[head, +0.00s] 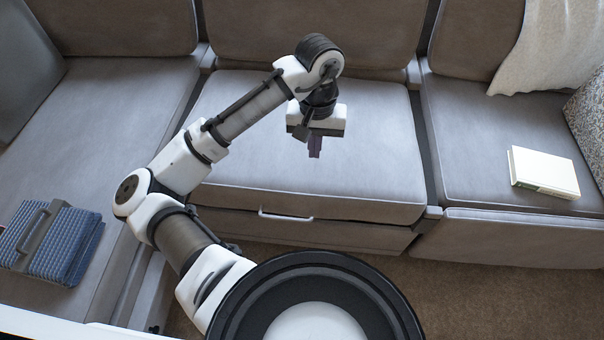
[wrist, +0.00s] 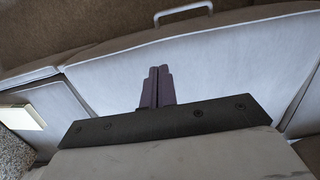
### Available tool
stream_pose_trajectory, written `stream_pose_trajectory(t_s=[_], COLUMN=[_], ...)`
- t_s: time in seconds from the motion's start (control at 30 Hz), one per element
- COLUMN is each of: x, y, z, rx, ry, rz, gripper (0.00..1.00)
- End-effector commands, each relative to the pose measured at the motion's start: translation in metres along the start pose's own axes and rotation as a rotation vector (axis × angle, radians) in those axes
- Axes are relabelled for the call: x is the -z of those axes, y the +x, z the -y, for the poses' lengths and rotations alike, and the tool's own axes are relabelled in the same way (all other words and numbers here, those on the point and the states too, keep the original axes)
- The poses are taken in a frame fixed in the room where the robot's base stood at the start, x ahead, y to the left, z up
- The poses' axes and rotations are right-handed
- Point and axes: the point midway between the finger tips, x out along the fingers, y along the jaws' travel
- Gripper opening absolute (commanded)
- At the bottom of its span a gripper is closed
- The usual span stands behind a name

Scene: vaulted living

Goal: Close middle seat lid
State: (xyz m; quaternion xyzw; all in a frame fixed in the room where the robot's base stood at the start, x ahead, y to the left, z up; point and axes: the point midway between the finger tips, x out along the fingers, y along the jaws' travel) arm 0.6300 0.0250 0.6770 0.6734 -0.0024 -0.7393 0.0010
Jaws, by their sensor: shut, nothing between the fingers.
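The middle seat lid (head: 250,140) is a grey cushioned panel between the left and right sofa seats. It lies about level with its neighbours. A pale bar handle (head: 285,216) is at its front edge, over a shadowed strip above the seat base. I cannot tell whether the lid is fully down. My gripper (head: 315,150) points down over the middle of the lid, its purple fingers together and empty. In the wrist view the shut fingers (wrist: 157,75) appear over the lid (wrist: 220,65), with the handle (wrist: 183,12) beyond them. Contact with the lid cannot be told.
A cream book (head: 543,171) lies on the right seat, near a patterned cushion (head: 588,115) and a pale throw (head: 555,45). A blue woven item with a grey strap (head: 70,245) lies on the left seat. Brown carpet (head: 480,290) is clear in front.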

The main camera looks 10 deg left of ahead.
Motion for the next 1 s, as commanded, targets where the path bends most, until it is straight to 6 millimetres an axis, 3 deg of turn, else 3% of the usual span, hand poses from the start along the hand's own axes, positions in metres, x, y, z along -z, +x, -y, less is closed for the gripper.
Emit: stream_pose_trajectory(t_s=[0.13,0.27,0.7,1.0], x=[-0.001,-0.001,-0.001,-0.001], y=[0.007,0.026,0.115,0.139], z=[-0.001,-0.002,0.0,0.0], rx=[0.004,0.002,0.005,0.005], ry=[-0.003,-0.003,-0.003,-0.002], rz=[0.01,0.01,0.008,0.006], gripper=[0.0,0.0,0.0,0.0])
